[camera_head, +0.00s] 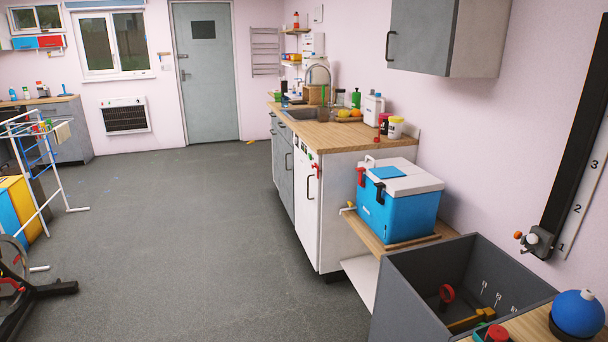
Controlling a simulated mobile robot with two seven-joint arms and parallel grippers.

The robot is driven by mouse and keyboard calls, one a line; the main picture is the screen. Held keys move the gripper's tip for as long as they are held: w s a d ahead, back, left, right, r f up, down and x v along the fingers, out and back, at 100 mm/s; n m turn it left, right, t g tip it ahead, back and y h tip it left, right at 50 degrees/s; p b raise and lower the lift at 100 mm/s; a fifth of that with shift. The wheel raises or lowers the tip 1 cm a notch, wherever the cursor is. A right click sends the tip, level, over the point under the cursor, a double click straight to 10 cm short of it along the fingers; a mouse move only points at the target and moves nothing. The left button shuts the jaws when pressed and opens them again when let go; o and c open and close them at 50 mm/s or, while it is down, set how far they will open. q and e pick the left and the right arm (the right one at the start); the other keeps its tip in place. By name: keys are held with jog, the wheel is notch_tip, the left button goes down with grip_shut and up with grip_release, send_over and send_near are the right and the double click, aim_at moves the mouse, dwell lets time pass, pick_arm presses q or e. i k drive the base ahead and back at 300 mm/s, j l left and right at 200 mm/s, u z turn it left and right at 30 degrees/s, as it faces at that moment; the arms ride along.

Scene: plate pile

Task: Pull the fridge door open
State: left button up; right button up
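A white under-counter unit (340,210) stands at the near end of the counter row and looks like the fridge. Its white door (304,222) faces left, seen at a steep angle, with a dark vertical handle (310,187) and a small red item (315,169) near its top. The door looks shut. Its inside is hidden. Neither of my grippers is in view.
A blue cooler box (400,212) with a white lid sits on a wooden shelf right of the unit. A dark grey open bin (405,290) stands nearer. The grey floor (200,215) left of the door is clear. A drying rack (45,160) stands far left.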

aim_at(311, 205)
jog(key=i+l+u, duration=0.1)
jog(key=i+u, duration=0.4)
jog(key=i, duration=0.6)
jog(key=i+j+z, duration=0.1)
jog(key=i, duration=1.1)
jog(key=i+z, duration=0.4)
jog(key=i+j+z, duration=0.1)
jog(key=i+z, duration=0.25)
jog(key=i+j+z, duration=0.2)
jog(key=i+z, duration=0.2)
jog(key=i+j+z, duration=0.35)
jog(key=k+l, duration=0.05)
